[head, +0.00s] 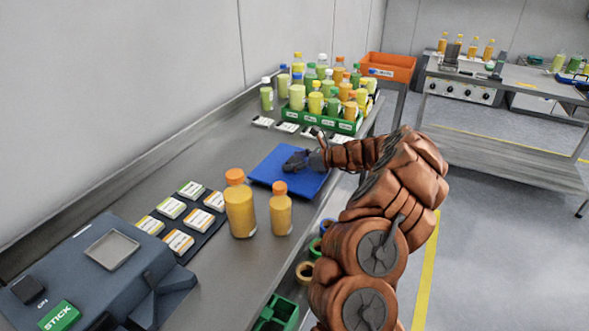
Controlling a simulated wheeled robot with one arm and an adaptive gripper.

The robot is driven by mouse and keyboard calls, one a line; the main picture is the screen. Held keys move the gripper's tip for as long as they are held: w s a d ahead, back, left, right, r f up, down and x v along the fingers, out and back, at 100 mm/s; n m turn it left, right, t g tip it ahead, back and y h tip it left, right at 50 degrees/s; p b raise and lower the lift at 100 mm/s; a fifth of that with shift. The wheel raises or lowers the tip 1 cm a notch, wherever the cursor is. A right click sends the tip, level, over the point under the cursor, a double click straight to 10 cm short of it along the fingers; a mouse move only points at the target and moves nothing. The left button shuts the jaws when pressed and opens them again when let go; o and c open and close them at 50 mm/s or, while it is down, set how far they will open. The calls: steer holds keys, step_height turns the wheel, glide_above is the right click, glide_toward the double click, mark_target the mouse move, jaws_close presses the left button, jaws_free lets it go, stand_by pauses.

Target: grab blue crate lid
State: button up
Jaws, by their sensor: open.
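The blue crate lid (275,181) is a flat blue panel lying on the metal table, in the middle of the head view. My gripper (294,164) is over the middle of the lid, low and close to its surface. I cannot tell whether the fingers touch the lid. The gripper is open, and nothing shows between its fingers. My arm covers part of the lid's right edge.
Two orange-capped bottles (240,210) stand just in front of the lid. A green crate (320,120) of bottles and small white labels (288,127) are behind it. Label stacks (178,241) and a grey machine (100,280) occupy the near left.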

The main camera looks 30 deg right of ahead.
steer(key=c, duration=1.4)
steer(key=shift+r, duration=0.1)
